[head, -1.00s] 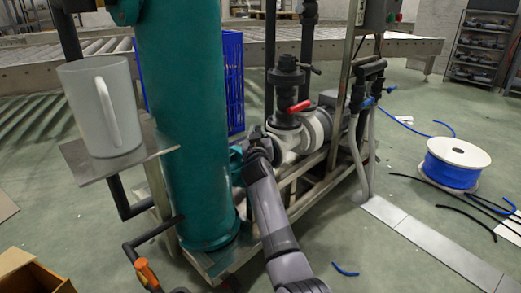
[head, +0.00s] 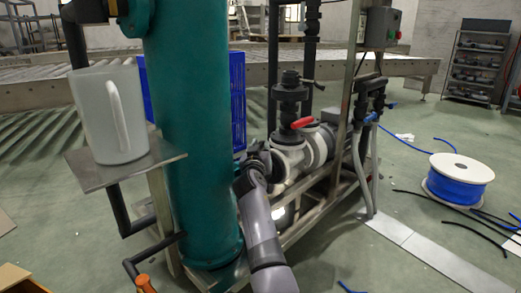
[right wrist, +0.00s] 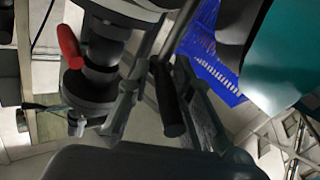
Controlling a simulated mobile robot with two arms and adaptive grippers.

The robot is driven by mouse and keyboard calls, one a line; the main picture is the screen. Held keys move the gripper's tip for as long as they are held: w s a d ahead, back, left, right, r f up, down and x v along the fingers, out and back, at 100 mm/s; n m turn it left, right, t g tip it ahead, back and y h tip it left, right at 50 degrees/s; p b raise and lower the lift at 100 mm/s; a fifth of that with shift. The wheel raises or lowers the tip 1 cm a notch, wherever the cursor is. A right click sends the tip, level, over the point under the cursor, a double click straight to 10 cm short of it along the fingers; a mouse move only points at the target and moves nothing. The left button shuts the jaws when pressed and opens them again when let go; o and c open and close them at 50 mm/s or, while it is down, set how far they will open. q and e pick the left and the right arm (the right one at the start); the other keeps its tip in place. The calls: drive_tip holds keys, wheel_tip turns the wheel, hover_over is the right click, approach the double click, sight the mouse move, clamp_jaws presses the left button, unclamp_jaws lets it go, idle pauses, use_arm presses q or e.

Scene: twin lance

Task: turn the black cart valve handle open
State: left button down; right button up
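A black bar-shaped handle (right wrist: 168,98) shows in the middle of the right wrist view, pointing towards my wrist. My right gripper (right wrist: 165,92) has one finger on each side of it, with gaps that look clear; it is open. In the head view my right gripper (head: 258,160) is at the cart, between the teal column and the pale pump body, and covers what is behind it. I cannot make out the black handle there. My left gripper is not in view.
A red valve handle (head: 302,122) sits just right of my right gripper; it also shows in the right wrist view (right wrist: 69,46). The teal column (head: 190,130) stands close on the left. A white mug (head: 112,115) is on a side shelf. A blue cable reel (head: 456,180) lies right.

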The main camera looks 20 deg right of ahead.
drive_tip(key=o, duration=0.3)
drive_tip(key=shift+d, duration=0.25)
drive_tip(key=shift+a, duration=0.1)
wheel_tip(320, 180, up, 10)
drive_tip(key=shift+f, duration=0.1)
